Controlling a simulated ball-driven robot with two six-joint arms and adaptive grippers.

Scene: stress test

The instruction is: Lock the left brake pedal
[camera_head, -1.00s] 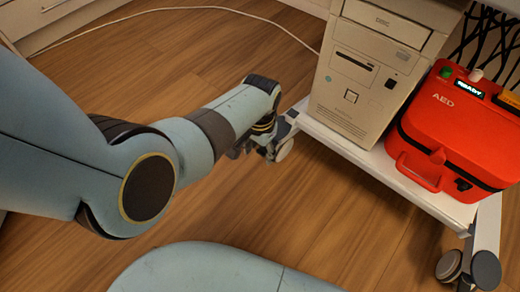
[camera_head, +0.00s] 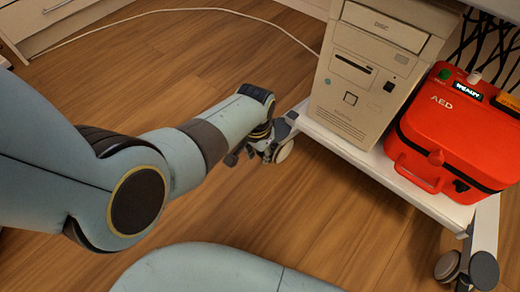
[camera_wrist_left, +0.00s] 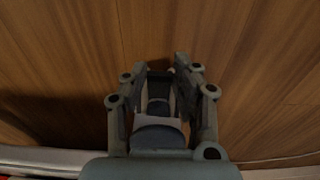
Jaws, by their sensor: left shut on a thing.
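The left caster (camera_head: 285,151) stands under the near left corner of the white cart, with a grey wheel and a darker grey fitting. The left brake pedal (camera_wrist_left: 158,106) seems to be the dark grey part between the fingers in the left wrist view. My left gripper (camera_head: 255,153) reaches down at this caster from the left, and it also shows in the left wrist view (camera_wrist_left: 160,72). It is shut on the pedal. In the head view, my wrist and fingers partly hide the pedal, so its tilt cannot be told. My right gripper is not in view.
The cart's lower shelf (camera_head: 345,146) carries a beige computer tower (camera_head: 350,100) and a red AED case (camera_head: 440,125). Another caster (camera_head: 468,268) stands at the lower right. A pale cable (camera_head: 170,11) lies on the wooden floor. The floor left of the cart is otherwise clear.

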